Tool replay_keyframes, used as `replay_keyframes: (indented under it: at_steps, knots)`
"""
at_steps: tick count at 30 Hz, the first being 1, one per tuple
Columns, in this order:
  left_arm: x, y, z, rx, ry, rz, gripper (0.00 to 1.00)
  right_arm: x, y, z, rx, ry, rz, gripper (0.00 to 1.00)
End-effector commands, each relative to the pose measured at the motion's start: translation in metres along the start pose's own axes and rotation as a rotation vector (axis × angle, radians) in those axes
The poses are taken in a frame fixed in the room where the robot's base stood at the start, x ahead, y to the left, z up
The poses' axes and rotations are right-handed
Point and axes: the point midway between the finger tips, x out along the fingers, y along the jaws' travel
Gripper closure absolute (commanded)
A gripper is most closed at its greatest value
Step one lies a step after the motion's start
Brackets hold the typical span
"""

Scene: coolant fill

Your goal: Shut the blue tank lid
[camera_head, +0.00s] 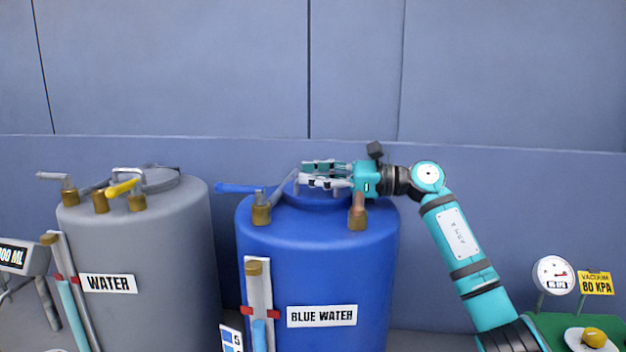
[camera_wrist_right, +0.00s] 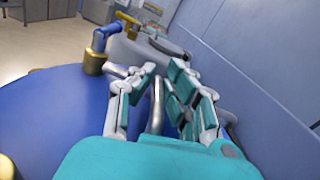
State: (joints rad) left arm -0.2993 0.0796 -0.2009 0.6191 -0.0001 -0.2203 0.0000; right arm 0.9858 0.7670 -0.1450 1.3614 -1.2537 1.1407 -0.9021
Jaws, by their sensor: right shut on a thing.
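The blue tank (camera_head: 365,265), labelled BLUE WATER, stands in the middle of the head view. Its blue lid (camera_head: 322,203) is on top, partly hidden by my gripper; I cannot tell whether it lies fully flat. My right gripper (camera_head: 303,175) reaches in from the right, just above the lid. In the right wrist view, its fingers (camera_wrist_right: 162,72) are around a grey metal bar (camera_wrist_right: 156,108), which appears to be the lid handle, with blue surface (camera_wrist_right: 50,125) to the left. The gripper is shut on this bar. My left gripper is in neither view.
A blue lever (camera_head: 238,188) and brass fittings (camera_head: 358,214) stand on the blue tank's top near the gripper. A grey WATER tank (camera_head: 170,270) with a yellow lever (camera_head: 123,188) is at left. A wall (camera_head: 480,75) rises behind. A vacuum gauge (camera_head: 553,274) is at lower right.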

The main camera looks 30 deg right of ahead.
Motion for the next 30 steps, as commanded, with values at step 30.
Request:
replay_keyframes:
  at_steps: [30]
  knots:
    - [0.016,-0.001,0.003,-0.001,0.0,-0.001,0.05,-0.013,0.003,-0.012,-0.052,0.01,-0.001,0.66]
